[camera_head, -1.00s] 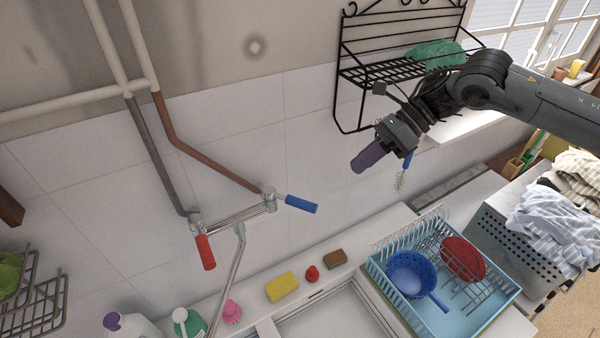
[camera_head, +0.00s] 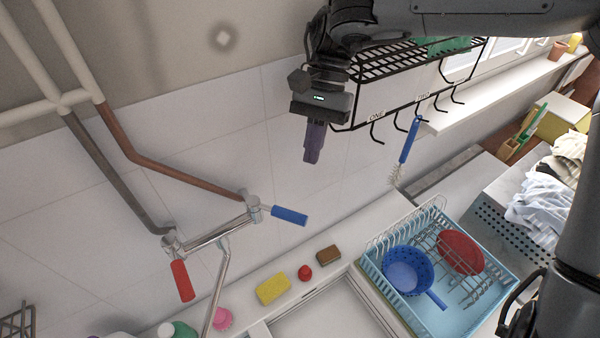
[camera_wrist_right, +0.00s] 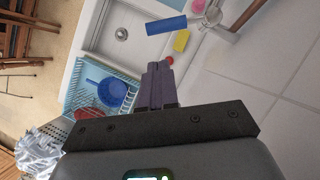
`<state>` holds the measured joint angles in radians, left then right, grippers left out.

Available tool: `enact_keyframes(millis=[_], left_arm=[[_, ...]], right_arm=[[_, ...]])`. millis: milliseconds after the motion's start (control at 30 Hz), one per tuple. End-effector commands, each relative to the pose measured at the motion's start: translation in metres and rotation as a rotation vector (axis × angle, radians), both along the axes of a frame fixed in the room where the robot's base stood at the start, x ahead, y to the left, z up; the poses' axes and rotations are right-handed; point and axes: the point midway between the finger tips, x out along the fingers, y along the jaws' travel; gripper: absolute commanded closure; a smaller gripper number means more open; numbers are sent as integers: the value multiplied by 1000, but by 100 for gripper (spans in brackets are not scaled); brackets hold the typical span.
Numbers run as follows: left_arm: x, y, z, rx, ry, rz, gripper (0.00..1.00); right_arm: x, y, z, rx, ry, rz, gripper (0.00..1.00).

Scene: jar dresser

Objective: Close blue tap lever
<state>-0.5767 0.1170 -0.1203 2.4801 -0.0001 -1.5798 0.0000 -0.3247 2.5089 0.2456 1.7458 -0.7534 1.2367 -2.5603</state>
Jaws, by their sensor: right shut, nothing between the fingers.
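The blue tap lever (camera_head: 289,216) sits at the right end of the wall-mounted tap (camera_head: 220,231) and points to the right, tilted slightly down in the head view. The red lever (camera_head: 182,280) at the left end points down. My right gripper (camera_head: 312,158) is shut and empty, with purple fingers pointing down, above and slightly right of the blue lever in the picture and apart from it. In the right wrist view the blue lever (camera_wrist_right: 166,26) lies beyond the tips of the shut fingers (camera_wrist_right: 157,70). My left gripper is not in view.
A black wire shelf (camera_head: 400,70) with hooks and a hanging blue brush (camera_head: 409,140) is right of my gripper. Below are a yellow sponge (camera_head: 272,288), a brown sponge (camera_head: 329,255) and a blue dish rack (camera_head: 455,316). The wall around the lever is clear.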

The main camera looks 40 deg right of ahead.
Motion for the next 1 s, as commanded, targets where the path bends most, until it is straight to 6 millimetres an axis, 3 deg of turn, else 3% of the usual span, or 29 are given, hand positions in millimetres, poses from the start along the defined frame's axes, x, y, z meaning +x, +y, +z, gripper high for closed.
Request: enact_keyframes(millis=[167,700,1000], left_arm=[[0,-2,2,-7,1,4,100],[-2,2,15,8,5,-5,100],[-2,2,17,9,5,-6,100]], right_arm=[[-3,6,-10,0,2,19,100],[-16,37,-77,-1,2,18,100],[-18,42,-89,-3,-1,16,100]])
